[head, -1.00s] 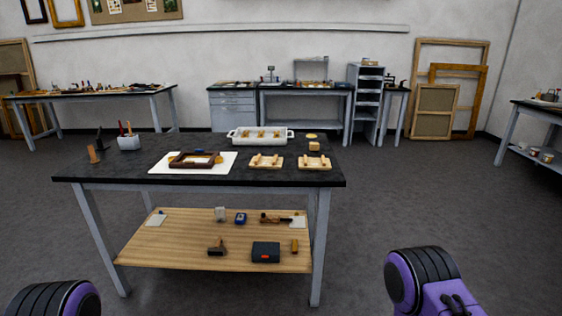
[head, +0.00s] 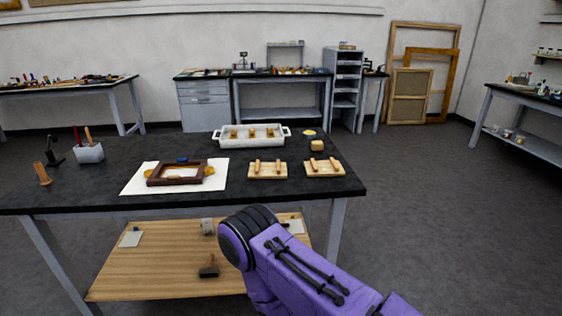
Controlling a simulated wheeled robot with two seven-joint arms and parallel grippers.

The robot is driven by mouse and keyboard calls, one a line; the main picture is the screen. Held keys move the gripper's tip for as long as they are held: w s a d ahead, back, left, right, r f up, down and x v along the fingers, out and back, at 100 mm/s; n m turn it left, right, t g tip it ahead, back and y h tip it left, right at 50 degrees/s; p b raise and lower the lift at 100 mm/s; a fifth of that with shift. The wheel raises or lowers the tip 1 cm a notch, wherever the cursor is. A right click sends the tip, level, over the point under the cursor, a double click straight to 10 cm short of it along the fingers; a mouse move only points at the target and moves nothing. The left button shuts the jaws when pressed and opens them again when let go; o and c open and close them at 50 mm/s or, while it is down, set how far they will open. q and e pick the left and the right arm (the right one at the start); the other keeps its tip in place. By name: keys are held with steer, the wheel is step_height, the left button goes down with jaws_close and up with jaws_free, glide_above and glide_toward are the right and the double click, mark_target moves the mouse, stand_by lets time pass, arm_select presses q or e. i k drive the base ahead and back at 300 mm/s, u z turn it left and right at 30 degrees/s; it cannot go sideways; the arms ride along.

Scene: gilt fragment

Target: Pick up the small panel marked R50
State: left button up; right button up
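No marking R50 can be read in the head view, so I cannot tell which thing is the small panel. On the dark worktable (head: 105,196), a brown frame (head: 176,173) lies on a white sheet (head: 130,184). To its right are two light wooden racks, one nearer the middle (head: 268,176) and one at the right (head: 324,174). A white two-handled tray (head: 250,142) holds several yellow-brown pieces behind them. Neither gripper is in view. Only a purple link of my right arm shows, in front of the table's lower shelf.
A grey holder with tools (head: 89,153) and a dark stand (head: 54,152) are at the table's left. A small wooden block (head: 316,146) sits behind the racks. The lower shelf (head: 165,265) carries several small items, partly hidden by my arm. Floor (head: 440,210) is clear at right.

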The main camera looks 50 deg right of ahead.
mark_target(331, 167)
steer(key=z, duration=0.25)
steer(key=i, duration=0.85)
steer(key=z, duration=0.6)
